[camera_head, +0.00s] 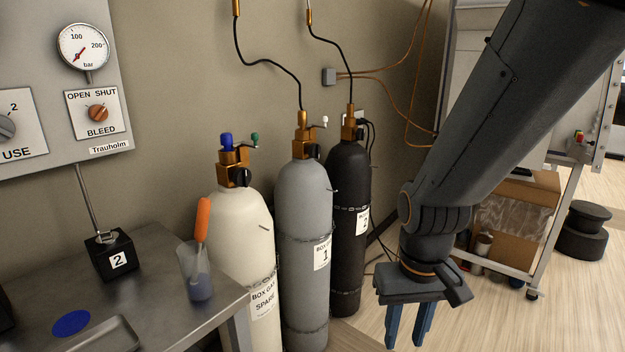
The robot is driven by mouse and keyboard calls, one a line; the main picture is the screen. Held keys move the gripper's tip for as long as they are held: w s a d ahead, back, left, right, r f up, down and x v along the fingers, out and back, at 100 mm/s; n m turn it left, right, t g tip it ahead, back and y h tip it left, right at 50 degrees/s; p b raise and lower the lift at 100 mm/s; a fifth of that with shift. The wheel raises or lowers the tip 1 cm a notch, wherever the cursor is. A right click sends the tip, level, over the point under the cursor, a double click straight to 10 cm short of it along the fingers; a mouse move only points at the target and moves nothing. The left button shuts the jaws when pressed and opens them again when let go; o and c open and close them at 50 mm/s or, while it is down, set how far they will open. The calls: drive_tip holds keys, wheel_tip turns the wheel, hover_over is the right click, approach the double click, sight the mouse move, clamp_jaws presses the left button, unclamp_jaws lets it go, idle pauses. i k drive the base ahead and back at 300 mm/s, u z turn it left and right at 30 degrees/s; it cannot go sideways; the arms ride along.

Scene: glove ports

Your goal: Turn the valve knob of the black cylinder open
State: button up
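The black cylinder (347,185) stands upright against the wall, right of the grey cylinder. Its label reads 2, with the upper line too small to read surely. A brass valve (349,117) tops it, with a hose rising from it. A small dark valve knob (359,133) seems to sit at the valve's right side; its turn position cannot be told. My gripper (408,338) hangs right of the cylinder and lower than its valve, pointing down. Its two blue fingers are apart with nothing seen between them. It does not touch the cylinder.
The grey cylinder (302,205) and cream cylinder (241,220) stand to the left. A metal bench (150,265) holds a black block (111,257) and an orange-handled tool in a cup (196,275). A wheeled frame (553,240) stands right. Dark cables hang beside the black cylinder.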

sight(361, 133)
drive_tip(key=i, duration=1.3)
drive_tip(key=z, duration=1.3)
